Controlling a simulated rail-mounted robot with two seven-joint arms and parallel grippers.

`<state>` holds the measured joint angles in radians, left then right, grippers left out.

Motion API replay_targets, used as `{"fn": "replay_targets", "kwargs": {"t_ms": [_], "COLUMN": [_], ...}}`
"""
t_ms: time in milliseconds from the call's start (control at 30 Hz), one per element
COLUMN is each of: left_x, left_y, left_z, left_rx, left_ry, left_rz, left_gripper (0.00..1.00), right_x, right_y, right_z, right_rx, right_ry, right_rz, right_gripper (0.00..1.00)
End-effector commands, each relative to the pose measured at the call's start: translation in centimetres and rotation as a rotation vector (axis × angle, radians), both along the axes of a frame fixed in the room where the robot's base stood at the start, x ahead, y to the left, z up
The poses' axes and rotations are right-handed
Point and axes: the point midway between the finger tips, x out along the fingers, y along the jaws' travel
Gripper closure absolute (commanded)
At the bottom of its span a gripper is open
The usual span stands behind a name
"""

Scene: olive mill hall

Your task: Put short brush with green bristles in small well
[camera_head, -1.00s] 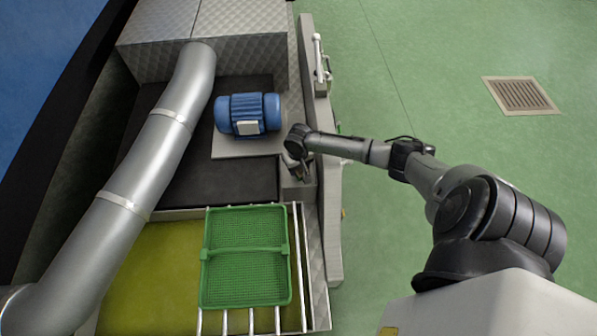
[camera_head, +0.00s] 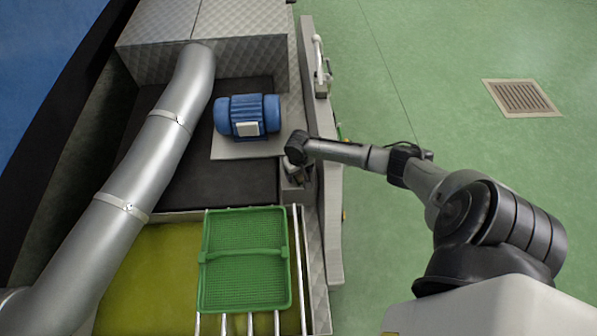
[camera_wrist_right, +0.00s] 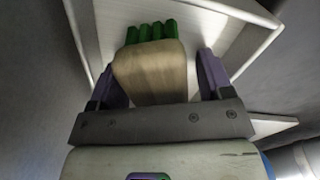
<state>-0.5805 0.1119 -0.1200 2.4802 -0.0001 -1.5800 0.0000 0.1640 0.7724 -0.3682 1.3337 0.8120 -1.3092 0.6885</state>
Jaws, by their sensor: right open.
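The short brush shows in the right wrist view as a wooden block (camera_wrist_right: 152,75) with green bristles (camera_wrist_right: 150,32) at its far end. My right gripper (camera_wrist_right: 155,80) is open, with one purple finger on each side of the wooden block. A gap shows between the block and the right finger; the left finger is close to it. Behind the bristles is a pale, walled compartment (camera_wrist_right: 222,38); I cannot tell whether this is the small well. In the head view my right gripper (camera_head: 293,172) is at the machine's right edge, and the brush is not distinguishable. My left gripper is not in view.
A blue motor (camera_head: 248,115) sits just left of my right wrist. A green mesh crate (camera_head: 244,300) rests on metal bars below it. A thick silver pipe (camera_head: 150,165) crosses the machine's left side. The green floor (camera_head: 430,60) at right is open, with a drain grate (camera_head: 521,97).

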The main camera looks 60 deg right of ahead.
Motion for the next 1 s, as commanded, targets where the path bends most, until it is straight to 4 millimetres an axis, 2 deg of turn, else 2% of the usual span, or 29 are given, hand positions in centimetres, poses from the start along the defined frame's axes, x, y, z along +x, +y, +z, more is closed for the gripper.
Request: {"fn": "replay_targets", "kwargs": {"t_ms": [167, 500, 700, 933, 1000], "left_x": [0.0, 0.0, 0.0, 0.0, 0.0], "left_y": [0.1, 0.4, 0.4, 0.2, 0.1], "left_z": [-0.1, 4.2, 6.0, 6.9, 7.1], "left_rx": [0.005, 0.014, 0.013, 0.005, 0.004], "left_ry": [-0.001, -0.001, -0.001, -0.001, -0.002], "left_rz": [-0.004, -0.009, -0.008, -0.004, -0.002], "left_gripper": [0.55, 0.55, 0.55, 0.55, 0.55], "right_x": [0.0, 0.0, 0.0, 0.0, -0.3], "right_y": [-0.1, 0.0, -0.1, 0.1, 1.0], "right_z": [0.5, 6.8, 10.0, 11.9, 11.8], "right_rx": [-0.001, 0.000, 0.000, 0.001, 0.006], "right_ry": [0.000, 0.000, 0.000, 0.001, 0.001], "right_rz": [0.001, 0.001, -0.001, 0.002, 0.027], "right_gripper": [0.27, 0.27, 0.27, 0.27, 0.27]}}
